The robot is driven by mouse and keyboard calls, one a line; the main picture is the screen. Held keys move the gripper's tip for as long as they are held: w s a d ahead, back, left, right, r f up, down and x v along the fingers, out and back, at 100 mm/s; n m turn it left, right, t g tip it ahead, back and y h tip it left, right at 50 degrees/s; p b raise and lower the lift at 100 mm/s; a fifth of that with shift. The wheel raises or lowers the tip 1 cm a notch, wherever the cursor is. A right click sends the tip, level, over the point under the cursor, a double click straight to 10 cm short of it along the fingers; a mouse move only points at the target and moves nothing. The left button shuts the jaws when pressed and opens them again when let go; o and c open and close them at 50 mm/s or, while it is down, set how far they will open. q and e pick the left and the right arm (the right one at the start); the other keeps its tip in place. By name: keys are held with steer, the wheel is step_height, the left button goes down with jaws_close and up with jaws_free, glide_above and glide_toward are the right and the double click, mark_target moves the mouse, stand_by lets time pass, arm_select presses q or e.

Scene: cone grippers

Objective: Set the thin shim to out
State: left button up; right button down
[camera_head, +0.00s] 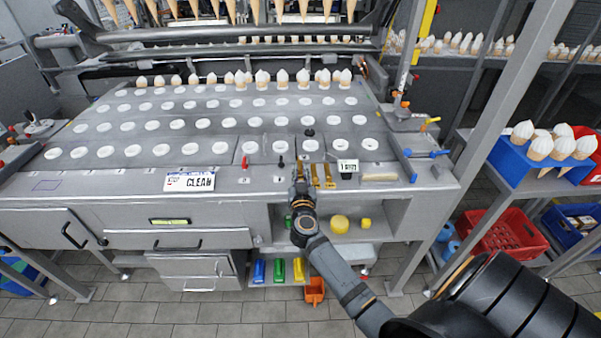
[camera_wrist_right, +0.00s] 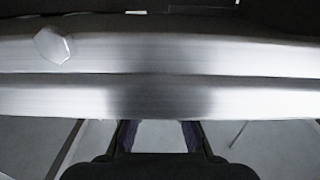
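Two narrow brass-coloured strips (camera_head: 322,175) lie side by side near the front edge of the grey machine deck; I cannot tell which, if either, is the thin shim. My right gripper (camera_head: 299,168) is at the deck's front edge, just left of these strips. In the right wrist view, its two dark fingers (camera_wrist_right: 158,128) stand apart with nothing seen between them, below a pale metal edge (camera_wrist_right: 160,95). The shim cannot be made out in that view. My left gripper is not in view.
A small dark holder with a label (camera_head: 347,168) and a pale block (camera_head: 379,177) lie right of the strips. A CLEAN sign (camera_head: 190,181) lies left. Small black knobs (camera_head: 281,161) stand nearby. Behind are rows of round holes, with several filled cones (camera_head: 262,76).

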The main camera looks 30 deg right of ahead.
mark_target(300, 170)
steer(key=p+v, duration=0.2)
steer(key=v, duration=0.1)
steer(key=shift+s+a+r, duration=0.1)
steer(key=shift+s+a, duration=0.1)
steer(key=shift+s, duration=0.1)
steer(key=shift+s+a+p, duration=0.2)
steer(key=shift+s+p, duration=0.1)
steer(key=shift+p, duration=0.05)
steer(key=shift+f, duration=0.25)
steer(key=c, duration=1.6)
jaws_free()
steer(key=shift+r, duration=0.1)
steer(key=shift+a, duration=0.1)
steer(key=v, duration=0.7)
steer(key=shift+s, duration=0.25)
